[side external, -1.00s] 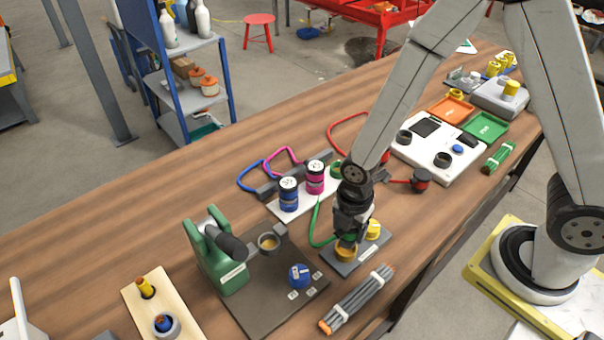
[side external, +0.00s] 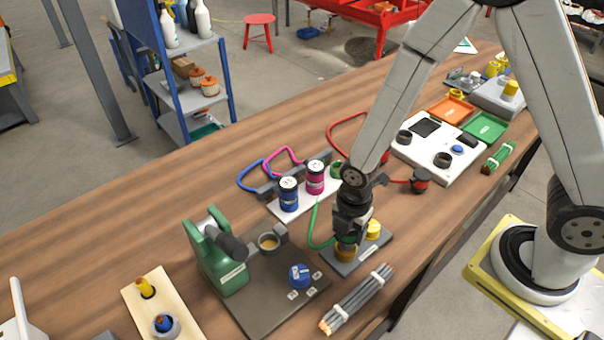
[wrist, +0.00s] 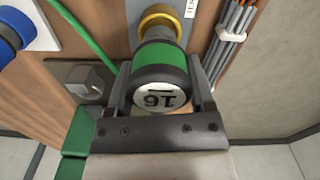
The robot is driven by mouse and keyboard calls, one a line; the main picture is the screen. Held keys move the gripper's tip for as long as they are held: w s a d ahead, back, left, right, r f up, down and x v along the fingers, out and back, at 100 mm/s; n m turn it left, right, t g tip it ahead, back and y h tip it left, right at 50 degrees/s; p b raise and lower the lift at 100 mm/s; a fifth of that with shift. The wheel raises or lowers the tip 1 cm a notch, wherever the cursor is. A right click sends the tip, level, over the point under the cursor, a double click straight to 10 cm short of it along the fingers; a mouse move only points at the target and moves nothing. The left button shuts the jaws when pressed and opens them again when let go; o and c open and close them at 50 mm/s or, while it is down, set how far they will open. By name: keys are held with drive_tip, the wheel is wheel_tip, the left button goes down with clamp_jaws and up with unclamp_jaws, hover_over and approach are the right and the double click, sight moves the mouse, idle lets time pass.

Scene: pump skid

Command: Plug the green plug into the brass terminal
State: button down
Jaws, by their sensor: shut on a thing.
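My gripper (wrist: 162,90) is shut on the plug, with one finger on each side. In the side view my gripper (side external: 348,236) is low over the grey terminal plate (side external: 340,264) and hides most of the plug. The brass terminal (wrist: 160,18) lies directly beyond the plug's far end in the wrist view. It also shows just under my gripper in the side view (side external: 346,254). I cannot tell whether the plug is seated in it.
A yellow terminal (side external: 373,229) stands beside the brass one on the same plate. A bundle of grey rods (side external: 357,298) lies in front. A green clamp fixture (side external: 222,262) stands left. Blue (side external: 289,194) and magenta (side external: 315,178) plugs stand behind on a white plate.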

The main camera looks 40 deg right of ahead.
drive_tip(key=shift+f, duration=1.3)
idle(0.6)
unclamp_jaws()
drive_tip(key=shift+r, duration=0.15)
drive_tip(key=shift+r, duration=3.75)
